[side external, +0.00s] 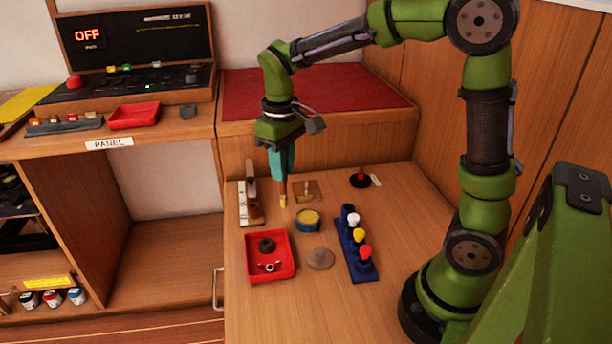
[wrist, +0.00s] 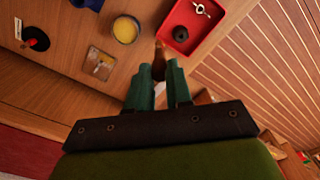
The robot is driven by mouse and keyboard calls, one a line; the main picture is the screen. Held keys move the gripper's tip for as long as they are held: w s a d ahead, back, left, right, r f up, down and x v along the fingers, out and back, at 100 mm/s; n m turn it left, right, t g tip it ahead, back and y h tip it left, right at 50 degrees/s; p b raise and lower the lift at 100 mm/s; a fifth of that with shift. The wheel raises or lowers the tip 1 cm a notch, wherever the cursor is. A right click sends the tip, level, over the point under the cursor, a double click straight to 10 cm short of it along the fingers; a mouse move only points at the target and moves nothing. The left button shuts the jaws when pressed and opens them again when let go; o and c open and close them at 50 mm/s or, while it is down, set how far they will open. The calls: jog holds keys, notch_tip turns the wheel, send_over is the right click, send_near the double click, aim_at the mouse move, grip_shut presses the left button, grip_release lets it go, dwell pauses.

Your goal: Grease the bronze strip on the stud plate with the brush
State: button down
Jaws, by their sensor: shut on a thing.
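My gripper (side external: 283,176) hangs over the bench with its teal fingers shut on a brush (side external: 283,197), which points down. In the wrist view the brush (wrist: 159,58) shows brown between the fingertips (wrist: 158,72). The brush's yellowish tip is left of the stud plate (side external: 312,197), a small brown plate. I cannot tell whether the tip touches anything. The stud plate also shows in the wrist view (wrist: 91,67), with a pale strip-like piece on it; its bronze colour is not clear. A blue tin with yellow grease (side external: 308,217) stands open just in front of the plate.
A red tray (side external: 288,275) holds a dark ring and a small metal part. A grey disc (side external: 320,258) and a blue rack (side external: 358,265) with coloured knobs stand right of it. A pale-based fixture (side external: 245,211) is close left of the brush. A black disc (side external: 360,181) lies behind right.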

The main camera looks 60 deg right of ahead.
dwell(0.4)
jog(key=w+d+f, duration=0.2)
jog(key=d, duration=0.7)
jog(key=w+d+f, duration=0.2)
jog(key=d+f, duration=0.1)
jog(key=d, duration=0.5)
jog(key=shift+s+f, duration=0.15)
jog(key=shift+f, duration=0.9)
jog(key=shift+s+f, duration=0.1)
jog(key=shift+f, duration=0.95)
jog(key=shift+f, duration=0.65)
jog(key=shift+w+a+r, duration=0.1)
jog(key=shift+w+a, duration=0.4)
